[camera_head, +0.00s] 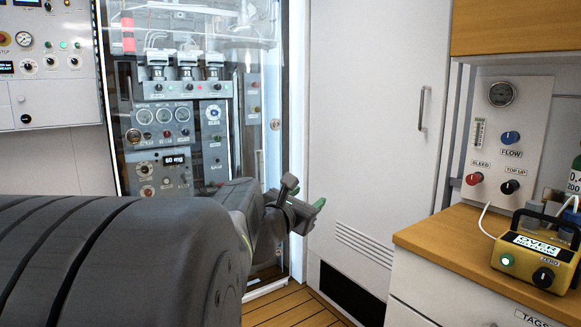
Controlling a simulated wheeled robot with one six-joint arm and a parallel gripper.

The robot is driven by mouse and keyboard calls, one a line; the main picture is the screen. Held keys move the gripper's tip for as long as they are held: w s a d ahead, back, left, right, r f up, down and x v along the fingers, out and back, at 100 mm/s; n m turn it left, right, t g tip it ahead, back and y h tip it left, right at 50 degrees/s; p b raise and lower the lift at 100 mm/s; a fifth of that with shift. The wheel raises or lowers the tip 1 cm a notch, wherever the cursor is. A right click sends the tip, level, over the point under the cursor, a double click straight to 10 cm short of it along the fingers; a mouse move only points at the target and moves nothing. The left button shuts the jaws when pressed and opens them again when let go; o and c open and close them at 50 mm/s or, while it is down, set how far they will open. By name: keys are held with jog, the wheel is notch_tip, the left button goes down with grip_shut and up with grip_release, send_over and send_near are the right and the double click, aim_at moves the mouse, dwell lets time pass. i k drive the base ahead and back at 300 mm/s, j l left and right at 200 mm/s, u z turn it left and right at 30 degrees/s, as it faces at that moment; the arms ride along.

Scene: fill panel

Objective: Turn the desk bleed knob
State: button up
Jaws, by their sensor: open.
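The desk bleed knob (474,179) is the red knob on the pale panel (525,125) above the wooden desk at the right, just under the BLEED label. My gripper (307,195) is open and empty in front of the tall white cabinet door. It is well to the left of the bleed knob and apart from it. My arm fills the lower left and hides part of the floor and the glass cabinet's base.
A blue FLOW knob (510,138) and a black TOP UP knob (510,187) sit near the bleed knob. A yellow meter box (541,257) with a cable stands on the desk (440,237) below. A cabinet door handle (422,108) juts out between gripper and panel.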

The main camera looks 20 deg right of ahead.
aim_at(473, 179)
jog(key=u, duration=0.5)
jog(key=l+u, duration=0.15)
jog(key=u, duration=0.8)
jog(key=l+u, duration=0.15)
jog(key=u, duration=0.85)
jog(key=z, duration=0.45)
jog(key=k+l+z, duration=0.1)
jog(key=z, duration=0.4)
jog(key=l+z, duration=0.15)
jog(key=z, duration=0.3)
jog(key=l+z, duration=0.1)
jog(key=z, duration=0.35)
jog(key=l+z, duration=0.1)
jog(key=z, duration=0.4)
jog(key=l+z, duration=0.1)
jog(key=z, duration=0.35)
jog(key=l+z, duration=0.1)
jog(key=z, duration=0.35)
